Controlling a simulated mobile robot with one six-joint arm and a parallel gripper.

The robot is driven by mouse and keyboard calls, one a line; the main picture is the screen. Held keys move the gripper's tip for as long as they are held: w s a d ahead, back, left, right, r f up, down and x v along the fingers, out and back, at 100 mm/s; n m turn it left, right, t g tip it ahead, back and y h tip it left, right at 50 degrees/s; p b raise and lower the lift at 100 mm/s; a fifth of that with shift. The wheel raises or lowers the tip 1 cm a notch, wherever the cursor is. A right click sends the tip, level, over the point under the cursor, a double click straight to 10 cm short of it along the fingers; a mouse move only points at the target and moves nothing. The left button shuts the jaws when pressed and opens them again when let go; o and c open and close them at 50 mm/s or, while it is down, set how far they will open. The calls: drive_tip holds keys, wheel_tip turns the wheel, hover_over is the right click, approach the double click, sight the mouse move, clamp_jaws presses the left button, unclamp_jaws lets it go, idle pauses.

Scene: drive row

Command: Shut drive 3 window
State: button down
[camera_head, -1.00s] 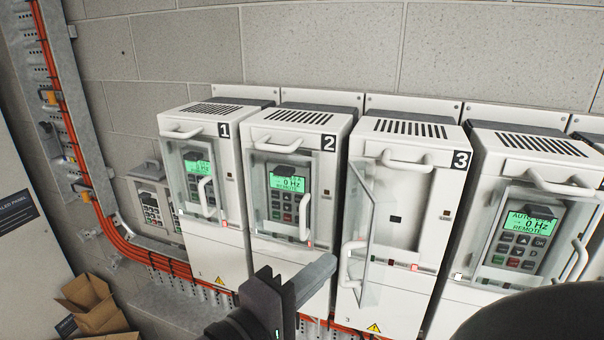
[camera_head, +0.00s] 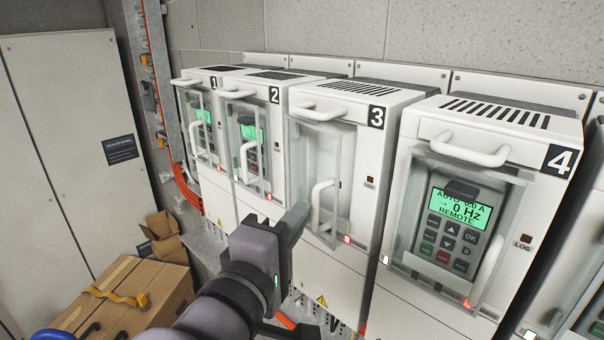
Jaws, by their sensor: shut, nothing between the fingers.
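Drive 3 (camera_head: 370,165) is a white cabinet in the row, its number on a black label. Its clear window (camera_head: 302,160) is hinged at the left and looks partly swung out, its free edge apart from the cabinet's right side; the exact gap is hard to tell. The window's white handle (camera_head: 320,203) stands upright on the pane. No keypad shows behind the pane. My gripper (camera_head: 301,214) is shut and empty, its tip at the lower left of the window, close to the handle. I cannot tell whether it touches.
Drive 4 (camera_head: 400,305), with a lit keypad behind its window, stands at the right. Drive 2 (camera_head: 283,115) and drive 1 (camera_head: 213,83) stand at the left. Cardboard boxes (camera_head: 150,300) lie on the lower left, before a tall grey cabinet (camera_head: 70,150).

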sight(329, 201)
drive_tip(key=shift+w+d+b, duration=0.2)
drive_tip(key=shift+d+b, duration=0.95)
drive_tip(key=shift+d, duration=0.4)
drive_tip(key=shift+f, duration=0.1)
